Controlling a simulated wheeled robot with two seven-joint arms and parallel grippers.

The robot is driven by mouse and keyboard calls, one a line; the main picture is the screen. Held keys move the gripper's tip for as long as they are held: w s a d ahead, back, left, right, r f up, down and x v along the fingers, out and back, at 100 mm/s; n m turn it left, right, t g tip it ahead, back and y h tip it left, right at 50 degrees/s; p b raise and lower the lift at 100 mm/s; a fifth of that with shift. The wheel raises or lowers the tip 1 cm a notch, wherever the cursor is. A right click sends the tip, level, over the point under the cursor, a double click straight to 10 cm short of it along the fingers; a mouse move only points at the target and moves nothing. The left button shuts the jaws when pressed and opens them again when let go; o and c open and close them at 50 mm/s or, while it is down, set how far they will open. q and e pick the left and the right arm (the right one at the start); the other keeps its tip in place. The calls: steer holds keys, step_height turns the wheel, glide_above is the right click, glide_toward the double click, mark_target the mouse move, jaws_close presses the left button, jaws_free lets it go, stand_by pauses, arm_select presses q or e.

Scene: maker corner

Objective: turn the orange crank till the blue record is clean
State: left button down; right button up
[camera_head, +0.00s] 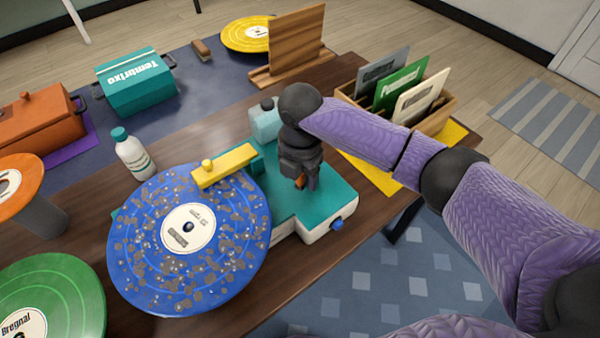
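The blue record (150,262) lies flat on the teal and white cleaning machine (328,212), at its left side. Grey-brown dirt specks cover much of its blue surface around the white label (188,230). A yellow arm (224,166) reaches from the machine over the record's upper edge. My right gripper (306,184) points down over the machine's teal top. A small bit of the orange crank (299,184) shows at its fingertips; the rest is hidden. I cannot tell whether the fingers grip it. My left gripper is not in view.
A white bottle (134,156) stands behind the record. A green record (52,300) and an orange disc (14,184) are at left. A wooden crate of sleeves (440,118) stands at right behind my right arm. Teal (138,84) and orange (38,124) boxes are at the back left.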

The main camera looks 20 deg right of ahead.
jaws_close()
steer(key=shift+r, duration=0.1)
